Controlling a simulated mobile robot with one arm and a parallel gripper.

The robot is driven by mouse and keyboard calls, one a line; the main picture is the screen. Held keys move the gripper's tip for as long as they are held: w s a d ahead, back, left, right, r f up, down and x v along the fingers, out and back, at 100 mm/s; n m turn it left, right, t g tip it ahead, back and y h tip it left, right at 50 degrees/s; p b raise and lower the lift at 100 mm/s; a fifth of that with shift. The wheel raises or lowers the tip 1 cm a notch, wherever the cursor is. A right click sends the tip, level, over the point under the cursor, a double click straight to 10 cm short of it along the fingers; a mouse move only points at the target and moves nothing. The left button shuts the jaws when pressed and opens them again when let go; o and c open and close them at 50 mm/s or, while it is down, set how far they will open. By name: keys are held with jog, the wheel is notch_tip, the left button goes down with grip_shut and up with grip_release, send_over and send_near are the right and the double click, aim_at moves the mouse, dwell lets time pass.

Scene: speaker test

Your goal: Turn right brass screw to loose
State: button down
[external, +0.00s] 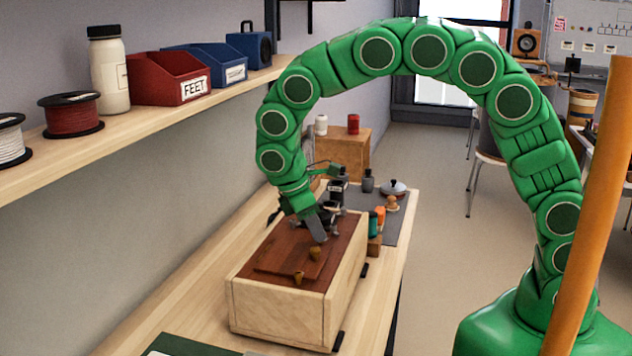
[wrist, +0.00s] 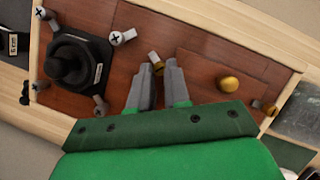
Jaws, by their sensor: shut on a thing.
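A wooden speaker box (external: 285,312) stands on the bench, with a red-brown top face and a raised panel (wrist: 208,72) on it. My gripper (external: 318,232) reaches down onto this face.
A black round part on a square plate (wrist: 75,62) lies left of my fingers, with several silver cross-head screws around it. A grey mat (external: 398,225) with small items lies behind the box. A shelf (external: 150,110) with bins and spools runs along the left wall.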

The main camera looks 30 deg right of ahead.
jog(key=n+t, duration=0.1)
jog(key=n, duration=0.1)
jog(key=shift+s+n, duration=0.15)
jog(key=shift+n, duration=0.25)
jog(key=shift+s+n+t, duration=0.15)
jog(key=shift+n+t, duration=0.65)
jog(key=shift+n, duration=1.1)
jog(key=c, duration=1.1)
grip_release()
jog(key=v, duration=0.7)
jog(key=shift+r, duration=0.4)
